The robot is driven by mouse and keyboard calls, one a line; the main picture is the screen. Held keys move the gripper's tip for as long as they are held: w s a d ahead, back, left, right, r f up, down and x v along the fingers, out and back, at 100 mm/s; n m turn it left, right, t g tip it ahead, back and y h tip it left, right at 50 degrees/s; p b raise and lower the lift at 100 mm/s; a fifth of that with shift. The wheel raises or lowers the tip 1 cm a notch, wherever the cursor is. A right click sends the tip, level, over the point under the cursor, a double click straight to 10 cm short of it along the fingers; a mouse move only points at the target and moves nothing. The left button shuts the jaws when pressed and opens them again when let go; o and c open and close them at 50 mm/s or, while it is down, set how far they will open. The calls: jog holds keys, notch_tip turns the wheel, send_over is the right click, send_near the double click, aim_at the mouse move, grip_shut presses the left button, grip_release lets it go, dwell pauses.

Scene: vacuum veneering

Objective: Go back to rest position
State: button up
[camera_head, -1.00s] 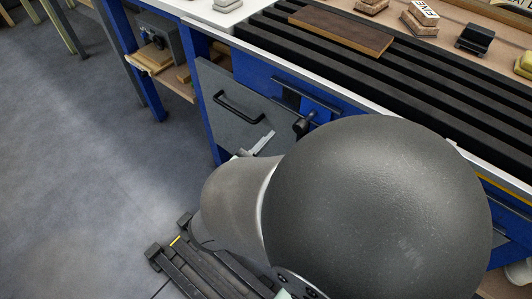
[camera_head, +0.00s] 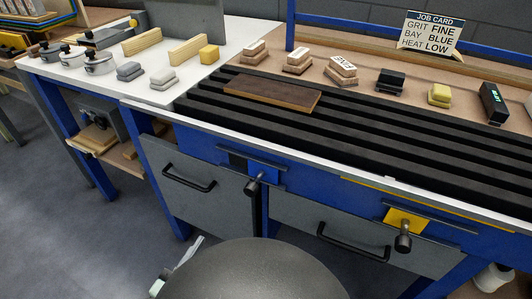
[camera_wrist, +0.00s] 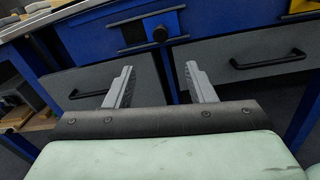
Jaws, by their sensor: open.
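My gripper (camera_wrist: 160,88) shows in the wrist view with its two grey fingers spread apart and nothing between them. It points toward the front of the blue workbench, in front of the grey drawers (camera_wrist: 265,65) and below a dark knob on a blue plate (camera_wrist: 160,33). In the head view my arm's rounded dark link fills the bottom middle. A small part of the gripper end shows at its left, and its fingers are mostly hidden there.
A brown wood board (camera_head: 270,93) lies on the black slatted bed (camera_head: 400,150). Behind it are sanding blocks (camera_head: 341,70), a yellow block (camera_head: 440,94) and a job card (camera_head: 431,32). Drawer handles (camera_head: 353,243) and valve knobs (camera_head: 403,238) stick out from the bench front. Open floor (camera_head: 50,190) lies left.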

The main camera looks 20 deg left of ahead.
jog(key=w+d+r+m+g+h+p, duration=0.3)
jog(key=w+d+m+g+h+p, duration=0.15)
jog(key=d, duration=0.35)
jog(key=w+d+r+m+g+h+p, duration=0.35)
jog(key=d+m, duration=0.25)
jog(key=d, duration=0.3)
jog(key=w+d+r+m+g+h+p, duration=0.35)
jog(key=d+m+g, duration=0.2)
jog(key=d, duration=0.25)
jog(key=d+r+m+g+y+p, duration=0.2)
jog(key=d+r+m+y+p, duration=0.2)
jog(key=m, duration=0.5)
jog(key=s+d+r+m+g+y+p, duration=0.1)
jog(key=d+r+m+g+y+p, duration=0.1)
jog(key=d+r+m+y+p, duration=0.3)
jog(key=d+m+y+p, duration=0.1)
jog(key=m, duration=0.3)
jog(key=shift+s+d+r+y, duration=0.2)
jog(key=shift+d+r+y, duration=0.1)
jog(key=shift+y, duration=0.05)
